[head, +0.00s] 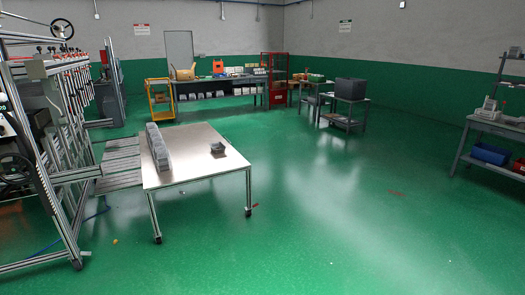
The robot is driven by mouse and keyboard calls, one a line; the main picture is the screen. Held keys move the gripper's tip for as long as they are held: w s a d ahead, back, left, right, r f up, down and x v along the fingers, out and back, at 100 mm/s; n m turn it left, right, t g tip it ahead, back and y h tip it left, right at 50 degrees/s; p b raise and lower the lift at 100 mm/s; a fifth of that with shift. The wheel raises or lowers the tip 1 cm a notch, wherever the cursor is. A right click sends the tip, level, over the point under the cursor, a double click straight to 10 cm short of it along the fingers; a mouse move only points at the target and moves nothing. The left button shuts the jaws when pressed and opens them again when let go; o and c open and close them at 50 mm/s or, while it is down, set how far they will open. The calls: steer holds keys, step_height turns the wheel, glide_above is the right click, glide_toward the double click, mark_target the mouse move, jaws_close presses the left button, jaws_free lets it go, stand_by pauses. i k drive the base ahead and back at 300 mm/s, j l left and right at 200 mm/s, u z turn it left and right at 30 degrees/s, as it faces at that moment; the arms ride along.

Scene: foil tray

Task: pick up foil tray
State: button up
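A small grey foil tray (218,148) sits alone on the right part of a light metal-topped table (200,175). It looks like a shallow square tray with a dark inside. A row of similar grey trays or boxes (158,148) stands along the left part of the same table. I cannot make out whether the row is stacked trays. My gripper is not in view.
Green floor (340,210) is open in front and to the right. Workbenches (220,85), a yellow cart (160,98) and a dark box (350,88) stand farther back. Shelves (495,130) stand at right.

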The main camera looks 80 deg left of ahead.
mark_target(218, 148)
steer(key=u, duration=2.7)
steer(key=i+j, duration=0.1)
steer(key=i, duration=0.55)
steer(key=i+j, duration=0.1)
steer(key=i, duration=0.6)
steer(key=i+j+z, duration=0.1)
steer(key=i, duration=0.55)
steer(key=i+j, duration=0.15)
steer(key=i, duration=0.5)
steer(key=i+j, duration=0.15)
steer(key=i, duration=0.55)
steer(key=i+j, duration=0.15)
steer(key=i, duration=0.5)
steer(key=l+z, duration=0.05)
